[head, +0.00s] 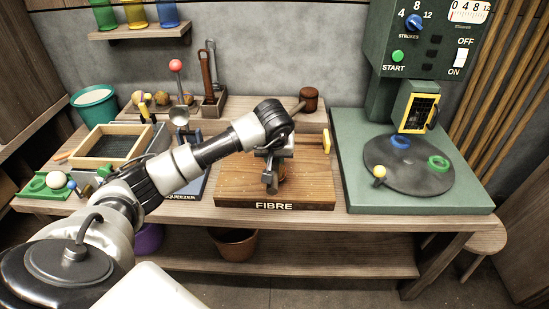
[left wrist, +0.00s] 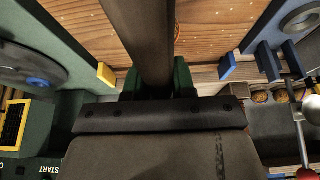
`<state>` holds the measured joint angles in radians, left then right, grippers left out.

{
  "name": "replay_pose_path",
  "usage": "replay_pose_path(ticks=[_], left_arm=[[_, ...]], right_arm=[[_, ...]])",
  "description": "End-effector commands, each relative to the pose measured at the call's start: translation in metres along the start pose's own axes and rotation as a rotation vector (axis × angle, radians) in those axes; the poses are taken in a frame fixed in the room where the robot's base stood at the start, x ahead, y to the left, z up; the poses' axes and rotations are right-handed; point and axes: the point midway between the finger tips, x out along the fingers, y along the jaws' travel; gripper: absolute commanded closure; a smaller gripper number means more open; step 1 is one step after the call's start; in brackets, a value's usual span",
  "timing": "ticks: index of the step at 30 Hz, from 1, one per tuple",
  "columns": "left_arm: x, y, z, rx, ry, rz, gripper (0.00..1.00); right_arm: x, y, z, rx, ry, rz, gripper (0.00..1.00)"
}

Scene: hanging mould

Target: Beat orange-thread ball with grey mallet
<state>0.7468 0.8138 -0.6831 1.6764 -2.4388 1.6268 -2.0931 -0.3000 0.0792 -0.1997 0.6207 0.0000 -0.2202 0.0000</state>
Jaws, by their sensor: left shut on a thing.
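My left gripper (head: 270,168) is over the wooden board marked FIBRE (head: 232,188). It is shut on a dark grey-brown bar (left wrist: 150,40), which I take to be the grey mallet. In the left wrist view the bar runs up between the green fingers, over the board (left wrist: 215,20). The mallet's head is not clear in either view. A small brown patch shows beside the gripper on the board, too hidden to name; I cannot make out the orange-thread ball there. My right gripper is not in view.
A brown mallet (head: 309,100) lies behind the board. A yellow block (head: 326,141) stands at the board's right edge. On the right is a green machine base (head: 345,185) with a dark turntable (head: 408,172). On the left are a sieve tray (head: 90,161) and a teal bucket (head: 96,110).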

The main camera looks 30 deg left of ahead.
Motion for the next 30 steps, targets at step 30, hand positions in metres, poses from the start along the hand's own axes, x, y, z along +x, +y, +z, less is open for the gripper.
replay_pose_path(ticks=[30], left_arm=[[0.003, 0.000, 0.000, 0.001, 0.003, 0.000, 1.00]], right_arm=[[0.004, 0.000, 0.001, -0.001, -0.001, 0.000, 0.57]])
